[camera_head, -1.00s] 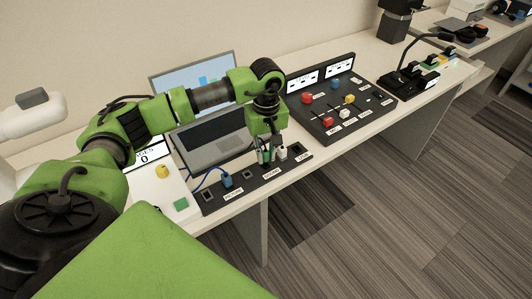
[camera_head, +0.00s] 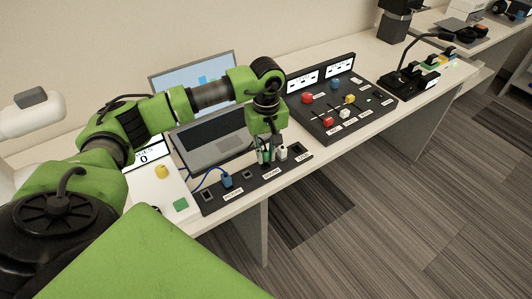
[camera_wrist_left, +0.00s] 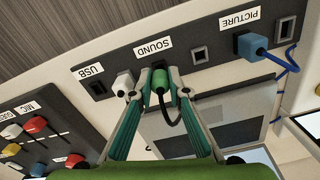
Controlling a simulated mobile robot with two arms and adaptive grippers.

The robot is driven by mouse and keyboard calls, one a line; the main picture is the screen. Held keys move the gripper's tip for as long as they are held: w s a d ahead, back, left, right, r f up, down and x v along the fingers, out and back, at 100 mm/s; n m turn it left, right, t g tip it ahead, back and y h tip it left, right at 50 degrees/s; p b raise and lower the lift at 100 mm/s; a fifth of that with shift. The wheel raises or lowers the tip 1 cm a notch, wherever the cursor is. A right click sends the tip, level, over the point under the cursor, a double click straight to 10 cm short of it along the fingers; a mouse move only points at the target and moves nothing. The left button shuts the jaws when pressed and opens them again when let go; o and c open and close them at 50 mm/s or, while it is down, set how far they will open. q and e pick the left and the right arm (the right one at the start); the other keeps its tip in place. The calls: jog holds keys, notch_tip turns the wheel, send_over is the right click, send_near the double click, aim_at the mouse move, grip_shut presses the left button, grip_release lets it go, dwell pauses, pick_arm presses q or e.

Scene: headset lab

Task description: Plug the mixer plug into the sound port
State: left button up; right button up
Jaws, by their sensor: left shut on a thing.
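My left gripper (camera_wrist_left: 158,95) has green fingers closed around a green plug (camera_wrist_left: 160,81) with a black looping cable. The plug's front end is at the port by the SOUND label (camera_wrist_left: 154,47); how deep it sits I cannot tell. In the head view my left gripper (camera_head: 265,157) is low over the dark port strip (camera_head: 236,191). A white plug (camera_wrist_left: 124,82) sits in the strip close beside the gripper; it also shows in the head view (camera_head: 282,153). My right gripper is not in view.
A blue plug (camera_head: 226,180) with a blue cable sits by the PICTURE label. The USB port (camera_wrist_left: 97,87) is empty. A laptop (camera_head: 212,151) stands behind the strip. A mixer panel (camera_head: 340,100) with coloured knobs lies to the right.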

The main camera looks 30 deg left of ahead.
aim_at(266, 152)
pick_arm(q)
jog(key=shift+f+b, duration=0.9)
jog(key=shift+f, duration=0.25)
jog(key=o, duration=0.9)
jog(key=shift+r, duration=0.1)
notch_tip(266, 152, up, 12)
jog(key=shift+r, duration=0.1)
dwell(0.3)
